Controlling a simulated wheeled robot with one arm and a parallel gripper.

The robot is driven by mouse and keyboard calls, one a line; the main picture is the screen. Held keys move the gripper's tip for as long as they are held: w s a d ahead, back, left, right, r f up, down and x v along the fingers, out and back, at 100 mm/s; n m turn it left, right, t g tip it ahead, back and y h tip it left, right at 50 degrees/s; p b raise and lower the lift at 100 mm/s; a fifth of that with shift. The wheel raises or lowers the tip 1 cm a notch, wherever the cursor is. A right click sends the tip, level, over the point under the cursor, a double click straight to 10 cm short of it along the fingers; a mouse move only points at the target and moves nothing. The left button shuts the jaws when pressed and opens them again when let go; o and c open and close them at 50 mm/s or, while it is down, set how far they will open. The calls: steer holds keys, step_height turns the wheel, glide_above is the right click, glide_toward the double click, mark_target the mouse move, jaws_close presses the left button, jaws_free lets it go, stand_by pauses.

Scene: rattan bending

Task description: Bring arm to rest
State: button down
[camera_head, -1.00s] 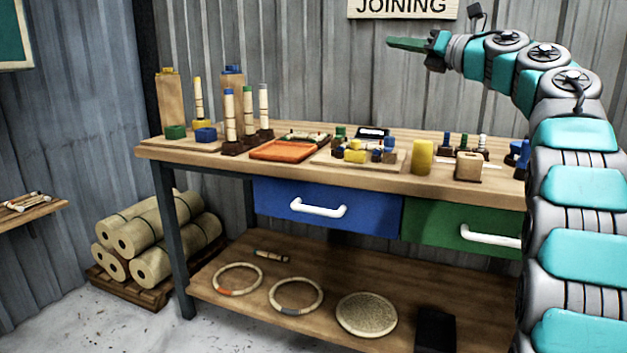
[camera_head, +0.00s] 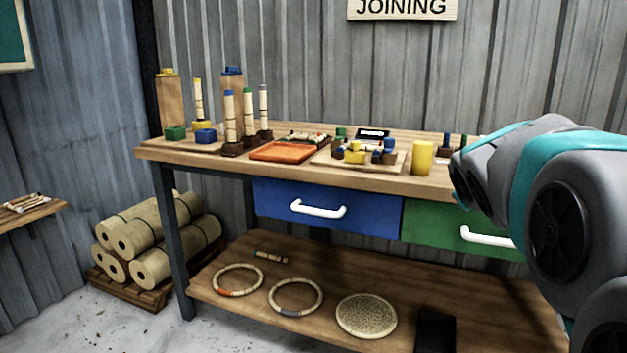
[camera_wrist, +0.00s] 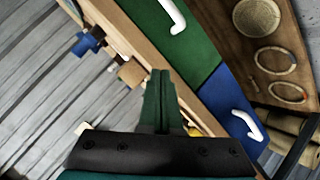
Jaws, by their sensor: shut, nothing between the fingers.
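My arm (camera_head: 565,200) is folded in close at the right of the head view and hides the right end of the workbench (camera_head: 290,172). My gripper is not in sight in the head view. In the wrist view my gripper (camera_wrist: 160,75) shows as two dark green fingers lying together, shut with nothing between them. Behind the fingers, the bench edge, the green drawer (camera_wrist: 185,40) and the blue drawer (camera_wrist: 220,90) appear tilted. The fingers look clear of the bench, though the exact gap cannot be told.
The bench top holds upright rattan posts (camera_head: 230,115), an orange tray (camera_head: 283,152) and a yellow cylinder (camera_head: 422,158). Rings (camera_head: 238,280) and a woven disc (camera_head: 366,315) lie on the lower shelf. Floor shows at front left.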

steer(key=s+a+f+m+g+y, duration=0.1)
steer(key=s+a+f+g, duration=0.25)
steer(key=s+f, duration=0.45)
steer(key=s+a+f+m+g+y, duration=0.1)
steer(key=s+a+f+g, duration=0.25)
steer(key=s+f, duration=0.5)
steer(key=s+a+f+m+g+y, duration=0.1)
steer(key=s+a+f, duration=0.3)
steer(key=s, duration=0.7)
steer(key=s+a+f+g+y, duration=0.2)
steer(key=s+a+f+g, duration=0.2)
steer(key=s, duration=0.7)
steer(key=shift+a+f+m, duration=0.4)
steer(key=shift+a+f, duration=0.3)
